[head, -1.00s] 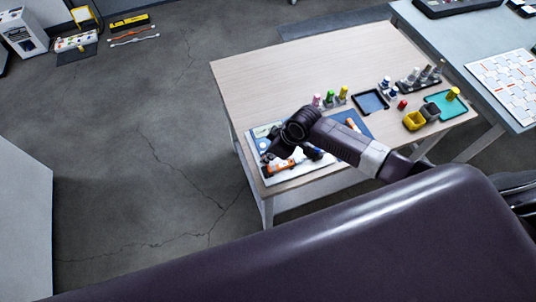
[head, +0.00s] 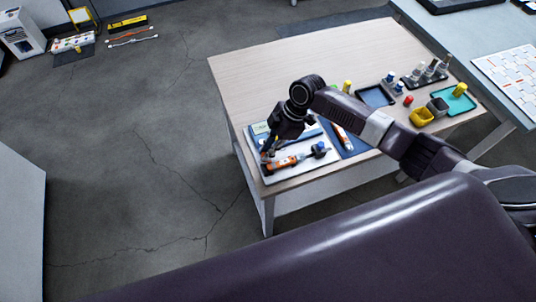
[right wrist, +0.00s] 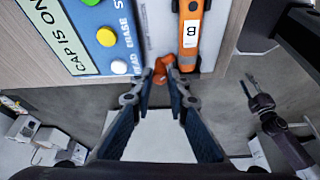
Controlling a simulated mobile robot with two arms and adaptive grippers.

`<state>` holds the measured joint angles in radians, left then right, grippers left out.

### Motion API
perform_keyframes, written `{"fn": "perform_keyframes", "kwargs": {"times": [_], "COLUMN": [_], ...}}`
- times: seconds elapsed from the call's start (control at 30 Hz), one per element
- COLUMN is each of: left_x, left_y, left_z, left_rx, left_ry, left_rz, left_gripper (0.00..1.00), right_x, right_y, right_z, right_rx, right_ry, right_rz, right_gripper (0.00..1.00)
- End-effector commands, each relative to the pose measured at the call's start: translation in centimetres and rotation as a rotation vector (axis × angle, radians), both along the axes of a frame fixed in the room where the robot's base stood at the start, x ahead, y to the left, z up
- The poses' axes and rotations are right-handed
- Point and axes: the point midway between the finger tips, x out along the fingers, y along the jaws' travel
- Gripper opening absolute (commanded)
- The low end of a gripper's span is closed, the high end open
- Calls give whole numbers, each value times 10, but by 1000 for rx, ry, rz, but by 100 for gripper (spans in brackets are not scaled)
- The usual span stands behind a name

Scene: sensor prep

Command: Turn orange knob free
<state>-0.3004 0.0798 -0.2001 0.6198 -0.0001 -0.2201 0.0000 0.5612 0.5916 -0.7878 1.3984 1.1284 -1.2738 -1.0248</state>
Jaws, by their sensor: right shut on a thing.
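My right gripper (head: 267,154) reaches down to the tool's left end. My left gripper (right wrist: 250,87) shows small in the right wrist view, away from the table; its jaw state is unclear.
Beside the tool is a blue board (right wrist: 88,30) with coloured buttons. On the table (head: 270,75) are a blue mat (head: 350,147) with another orange-and-white tool, a dark tray (head: 375,95), yellow bin (head: 421,117) and teal tray (head: 447,103). The table's back left is bare.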

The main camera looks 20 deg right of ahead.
Motion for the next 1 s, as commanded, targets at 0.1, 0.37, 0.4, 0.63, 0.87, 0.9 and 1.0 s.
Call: {"fn": "perform_keyframes", "kwargs": {"times": [0.1,0.37,0.4,0.63,0.87,0.9,1.0], "left_x": [0,0,0,0,1,1,1], "left_y": [0,0,0,0,0,0,0], "left_z": [-20,-47,-51,-73,-88,-90,-93], "left_rx": [0,0,0,0,0,0,0], "left_ry": [0,0,0,-1,-1,-1,-1], "left_rz": [0,0,0,0,0,0,0], "left_gripper": [34,34,34,34,34,34,34], "right_x": [4,6,6,8,9,9,9], "right_y": [0,1,1,2,3,3,3], "right_z": [-5,-5,-5,-4,-2,-2,-2], "right_rx": [0,0,0,0,-1,-1,-1], "right_ry": [-4,-4,-3,-3,-3,-2,-2], "right_rz": [111,358,397,606,776,798,850], "right_gripper": [0,0,0,0,0,0,0]}}
